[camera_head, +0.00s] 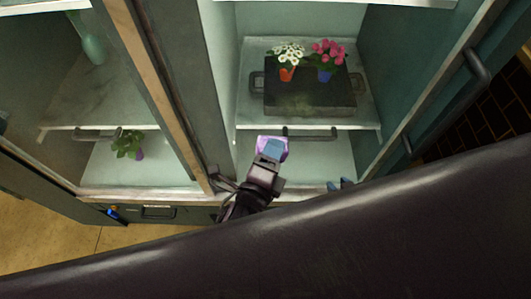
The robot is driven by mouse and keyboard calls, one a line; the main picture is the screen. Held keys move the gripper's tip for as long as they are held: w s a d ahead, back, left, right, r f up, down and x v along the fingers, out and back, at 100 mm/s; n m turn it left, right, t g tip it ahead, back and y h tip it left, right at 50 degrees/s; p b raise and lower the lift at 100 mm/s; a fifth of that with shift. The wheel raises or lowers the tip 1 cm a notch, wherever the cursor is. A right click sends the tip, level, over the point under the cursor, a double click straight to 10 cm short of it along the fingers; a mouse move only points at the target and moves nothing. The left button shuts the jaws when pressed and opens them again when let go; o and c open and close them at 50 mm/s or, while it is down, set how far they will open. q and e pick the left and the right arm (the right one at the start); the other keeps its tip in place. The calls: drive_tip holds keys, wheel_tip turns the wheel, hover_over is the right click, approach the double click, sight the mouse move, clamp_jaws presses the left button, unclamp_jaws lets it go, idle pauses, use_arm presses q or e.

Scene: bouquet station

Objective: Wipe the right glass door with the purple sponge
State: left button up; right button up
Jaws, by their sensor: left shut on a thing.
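The purple sponge (263,141) is held at the tip of my left gripper (271,152), in front of the lower shelf of the right cabinet section. The blue finger pad covers much of the sponge. I cannot tell if the sponge touches glass. The right glass door seems to be the teal panel at the right, with a dark frame and a bar handle (477,66); its exact pane is hard to make out.
A dark tray (310,108) on the right section's upper shelf bears a red pot (287,74) of white flowers and a blue pot (325,76) of pink flowers. A purple-potted plant (137,153) and a green vase (91,44) stand in the left section. A post (170,90) divides the sections.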

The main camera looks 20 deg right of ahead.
use_arm(q)
drive_tip(key=shift+s+d+f, duration=0.1)
drive_tip(key=shift+s+d, duration=0.05)
drive_tip(key=shift+d, duration=0.25)
drive_tip(key=shift+s+d+r+n+h, duration=0.1)
drive_tip(key=shift+d+r+n+h, duration=0.15)
drive_tip(key=shift+n+h, duration=0.15)
drive_tip(key=shift+w+a+n, duration=0.25)
drive_tip(key=shift+w+n, duration=0.1)
drive_tip(key=shift+n, duration=0.05)
drive_tip(key=shift+w+d+b, duration=0.3)
drive_tip(key=shift+w+b, duration=0.1)
drive_tip(key=shift+w, duration=0.25)
drive_tip(key=w, duration=0.2)
drive_tip(key=w+d+b, duration=0.1)
drive_tip(key=w, duration=0.1)
use_arm(e)
drive_tip(key=shift+w+d+f, duration=0.2)
drive_tip(key=shift+w+f, duration=0.2)
drive_tip(key=shift+f, duration=0.1)
